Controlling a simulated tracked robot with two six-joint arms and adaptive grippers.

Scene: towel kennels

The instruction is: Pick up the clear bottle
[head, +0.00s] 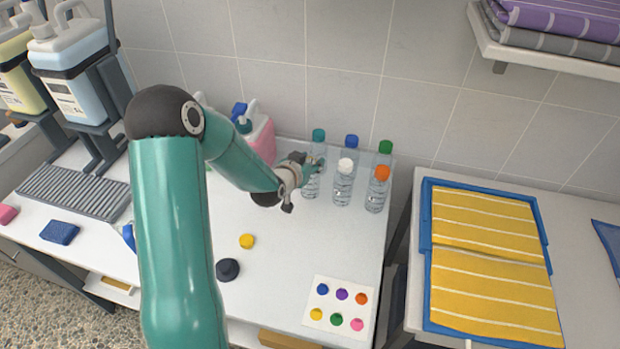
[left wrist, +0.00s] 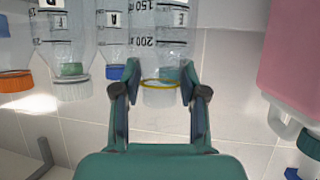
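The clear bottle (head: 311,186) stands upright at the front left of a group of bottles on the white table. In the left wrist view, which shows the bottles upside down, the clear bottle (left wrist: 160,42) has a pale translucent cap and a yellow neck ring. My left gripper (head: 316,163) is at its top, with one finger on each side of the neck. The fingers (left wrist: 160,82) look closed against the neck ring. In the head view my gripper hides the cap. My right gripper is not in view.
Close by stand bottles with white (head: 345,166), orange (head: 381,172), teal (head: 319,135), blue (head: 351,142) and green (head: 385,147) caps. A pink jug (head: 262,138) stands left. A colour-dot card (head: 340,310) lies in front; a yellow cap (head: 247,241) lies loose.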

